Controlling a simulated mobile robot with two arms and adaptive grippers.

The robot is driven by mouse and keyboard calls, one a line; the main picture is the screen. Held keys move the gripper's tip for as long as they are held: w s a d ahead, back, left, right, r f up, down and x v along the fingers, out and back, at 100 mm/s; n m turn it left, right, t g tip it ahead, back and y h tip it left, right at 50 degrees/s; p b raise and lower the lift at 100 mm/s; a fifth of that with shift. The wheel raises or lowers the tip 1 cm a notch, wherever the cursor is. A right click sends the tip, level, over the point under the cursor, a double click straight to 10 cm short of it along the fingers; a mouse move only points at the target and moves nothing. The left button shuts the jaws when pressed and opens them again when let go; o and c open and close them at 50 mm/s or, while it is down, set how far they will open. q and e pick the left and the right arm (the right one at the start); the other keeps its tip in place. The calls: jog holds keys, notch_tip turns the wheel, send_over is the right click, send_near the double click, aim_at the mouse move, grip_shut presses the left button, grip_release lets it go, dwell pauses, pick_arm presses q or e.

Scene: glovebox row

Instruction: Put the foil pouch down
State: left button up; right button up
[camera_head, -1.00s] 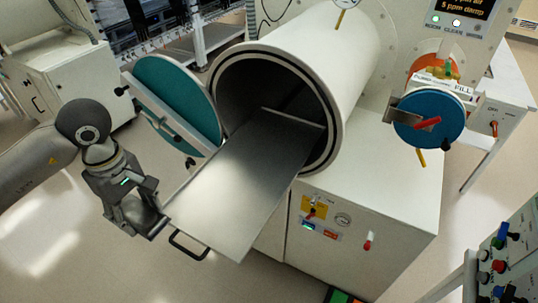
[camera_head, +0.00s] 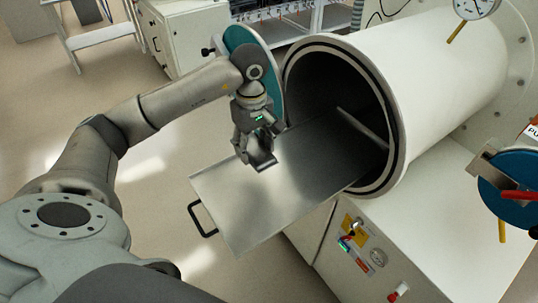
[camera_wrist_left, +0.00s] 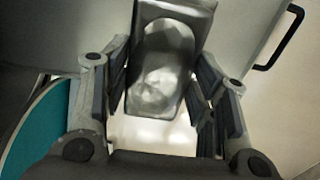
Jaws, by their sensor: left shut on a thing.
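My left gripper (camera_head: 255,146) is over the left part of the metal slide-out tray (camera_head: 238,205). It is shut on the foil pouch (camera_head: 263,161), a shiny silver packet. In the left wrist view the pouch (camera_wrist_left: 165,62) shows between the two fingers, jutting out beyond them. The tray (camera_wrist_left: 85,30) lies behind it in that view. I cannot tell whether the pouch touches the tray. The tray's visible surface is otherwise bare. My right gripper is not in view.
The tray sticks out of the open round chamber (camera_head: 395,120). Its black handle (camera_head: 197,222) is at the near left end. The teal round door (camera_head: 272,82) stands open just behind my left gripper. A pressure gauge (camera_head: 475,8) tops the chamber.

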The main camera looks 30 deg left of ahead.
aim_at(265, 147)
pick_arm(q)
jog(key=w+f+b, duration=0.3)
jog(key=w+f, duration=0.2)
jog(key=shift+a+f, duration=0.1)
jog(key=shift+a, duration=0.05)
jog(key=shift+w+f, duration=0.15)
jog(key=shift+w+a+f, duration=0.15)
jog(key=shift+w+f, duration=0.05)
jog(key=shift+f, duration=0.05)
notch_tip(265, 147, down, 3)
jog(key=shift+w+f+b, duration=0.15)
jog(key=shift+f+b, duration=0.05)
jog(key=shift+b, duration=0.8)
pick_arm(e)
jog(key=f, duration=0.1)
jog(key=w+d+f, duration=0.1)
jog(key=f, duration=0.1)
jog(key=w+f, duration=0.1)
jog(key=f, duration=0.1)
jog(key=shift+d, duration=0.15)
pick_arm(q)
jog(key=shift+f, duration=0.1)
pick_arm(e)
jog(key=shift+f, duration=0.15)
